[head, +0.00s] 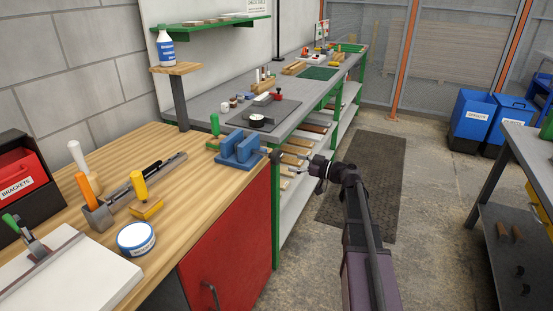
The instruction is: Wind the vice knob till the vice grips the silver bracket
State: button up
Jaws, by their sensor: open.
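The blue vice (240,151) sits at the right edge of the wooden bench, its jaws standing upright. Its knob (276,157) is a small dark shape at the vice's right end, past the bench edge. I cannot make out the silver bracket for certain; whether one sits between the jaws is too small to tell. My gripper (302,167) is open, just right of the knob and pointing left at it. A small gap seems to show between fingers and knob.
A green-handled tool (214,127) stands close behind the vice. The wooden bench (190,200) also holds a yellow-handled tool (139,187), a round tin (136,239) and a red bracket bin (22,175). A grey bench (215,112) runs behind.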

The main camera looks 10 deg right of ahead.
aim_at(279, 158)
jog(key=shift+x, duration=3.45)
jog(key=c, duration=0.9)
